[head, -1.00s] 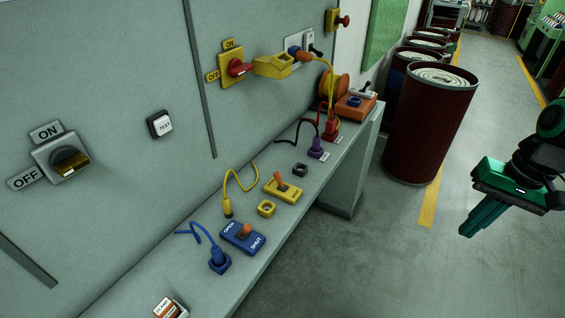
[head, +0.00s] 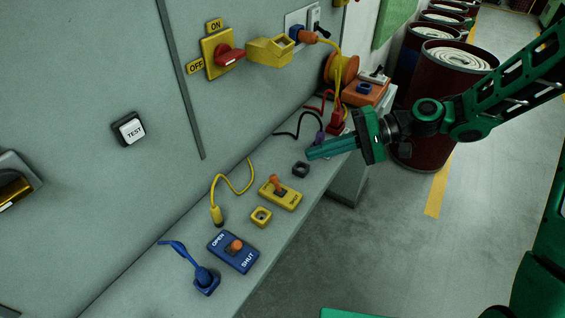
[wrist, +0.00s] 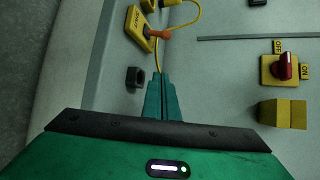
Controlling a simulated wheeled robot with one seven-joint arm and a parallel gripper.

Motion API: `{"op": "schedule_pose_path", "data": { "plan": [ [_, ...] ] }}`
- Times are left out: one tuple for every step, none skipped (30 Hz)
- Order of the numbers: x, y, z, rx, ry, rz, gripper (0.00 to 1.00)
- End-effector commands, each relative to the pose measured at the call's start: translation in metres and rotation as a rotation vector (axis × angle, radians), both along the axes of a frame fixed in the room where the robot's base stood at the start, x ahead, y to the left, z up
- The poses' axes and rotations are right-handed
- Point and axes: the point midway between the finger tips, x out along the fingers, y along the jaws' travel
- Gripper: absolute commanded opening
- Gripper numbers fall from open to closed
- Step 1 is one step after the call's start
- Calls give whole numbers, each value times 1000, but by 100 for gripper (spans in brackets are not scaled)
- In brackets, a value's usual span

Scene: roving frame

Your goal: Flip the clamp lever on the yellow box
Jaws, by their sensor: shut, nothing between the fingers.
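The yellow box (head: 290,198) lies on the bench with dark lettering at its right end, too small to read surely. Its orange-knobbed clamp lever (head: 275,182) leans up and to the left, away from that lettering. In the wrist view the yellow box (wrist: 134,22) is at the top, and the orange lever (wrist: 160,33) sticks out to its right. My gripper (head: 310,154) is shut and empty above the bench, right of and beyond the yellow box. In the wrist view its fingertips (wrist: 159,76) point toward the lever, apart from it.
A blue box (head: 233,252) marked OPEN and SHUT, a blue plug (head: 206,281), a yellow socket (head: 261,216) and a black socket (head: 300,169) stand nearby. A red switch (head: 229,55) and a yellow block (head: 270,50) project from the wall.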

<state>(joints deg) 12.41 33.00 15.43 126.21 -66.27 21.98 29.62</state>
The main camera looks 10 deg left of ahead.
Motion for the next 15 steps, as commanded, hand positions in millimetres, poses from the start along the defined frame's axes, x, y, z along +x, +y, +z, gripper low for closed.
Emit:
{"op": "schedule_pose_path", "data": {
  "plan": [
    [-1, 3, 1, 9, 3, 4, 0],
    [-1, 5, 2, 11, 4, 5, 0],
    [-2, 6, 2, 12, 4, 7, 0],
    [-2, 7, 2, 12, 4, 8, 0],
    [-2, 8, 2, 11, 3, 10, 0],
    [-3, 9, 2, 11, 3, 12, 0],
    [-3, 9, 2, 10, 3, 13, 0],
    [-3, 10, 2, 10, 3, 13, 0],
    [-4, 11, 1, 9, 4, 14, 0],
    [-4, 11, 1, 10, 3, 16, 0],
    [-4, 12, 1, 9, 3, 16, 0],
    [-4, 14, 1, 9, 3, 17, 0],
    [-5, 15, 0, 8, 4, 18, 0],
    [-6, 17, -1, 8, 4, 19, 0],
    [-7, 21, -2, 8, 4, 20, 0]
  ]
}}
